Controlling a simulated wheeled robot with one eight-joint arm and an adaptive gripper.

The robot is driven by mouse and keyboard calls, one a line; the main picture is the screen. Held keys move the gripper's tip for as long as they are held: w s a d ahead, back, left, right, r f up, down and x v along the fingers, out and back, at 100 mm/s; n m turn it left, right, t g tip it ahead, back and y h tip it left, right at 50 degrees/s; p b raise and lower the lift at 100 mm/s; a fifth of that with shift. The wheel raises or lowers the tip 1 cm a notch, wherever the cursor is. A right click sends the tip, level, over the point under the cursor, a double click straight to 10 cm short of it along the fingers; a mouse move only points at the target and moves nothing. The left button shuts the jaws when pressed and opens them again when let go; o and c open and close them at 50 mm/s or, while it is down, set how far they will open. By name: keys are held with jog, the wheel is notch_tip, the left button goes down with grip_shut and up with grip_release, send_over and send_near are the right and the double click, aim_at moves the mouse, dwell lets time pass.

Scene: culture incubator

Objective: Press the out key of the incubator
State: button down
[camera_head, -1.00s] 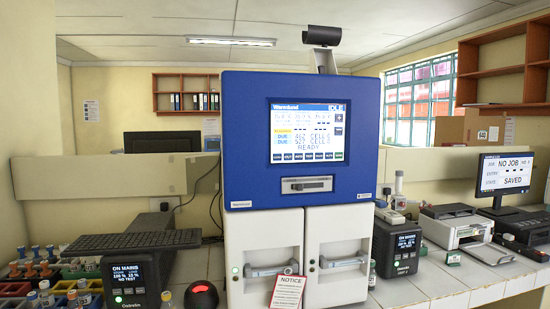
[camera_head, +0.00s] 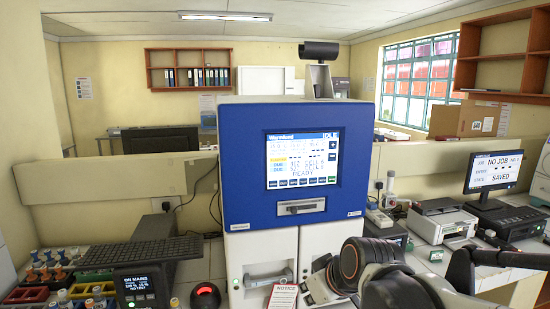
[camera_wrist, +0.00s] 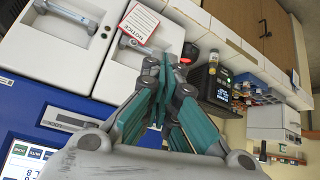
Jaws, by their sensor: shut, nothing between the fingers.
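The incubator (camera_head: 235,170) has a blue upper housing over white doors. The key labels are too small to read, so I cannot tell which is the out key. In the wrist view the incubator appears turned on its side, with part of the screen (camera_wrist: 22,158) at the lower left. My gripper (camera_wrist: 166,62) has teal fingers, shut and empty, in front of the white doors and apart from the screen. In the head view my arm covers part of the right door.
A slot panel (camera_head: 301,207) sits below the screen. A NOTICE card (camera_head: 284,297) hangs at the doors. A red-lit dome (camera_head: 205,295), a keyboard (camera_head: 140,251) and tube racks (camera_head: 85,290) stand left; a printer (camera_head: 440,222) and monitor (camera_head: 495,172) stand right.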

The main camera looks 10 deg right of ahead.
aim_at(283, 183)
jog(key=w+d+r+n+t+y+p, duration=0.1)
jog(key=w+r+n+p, duration=0.2)
jog(key=w+r+p, duration=1.1)
jog(key=p, duration=0.4)
jog(key=shift+w+d+r+n, duration=0.15)
jog(key=shift+d+r+n, duration=0.25)
jog(key=shift+w, duration=0.15)
jog(key=shift+w, duration=4.25)
jog(key=shift+w+b, duration=0.15)
jog(key=shift+b, duration=0.2)
jog(key=shift+w, duration=0.3)
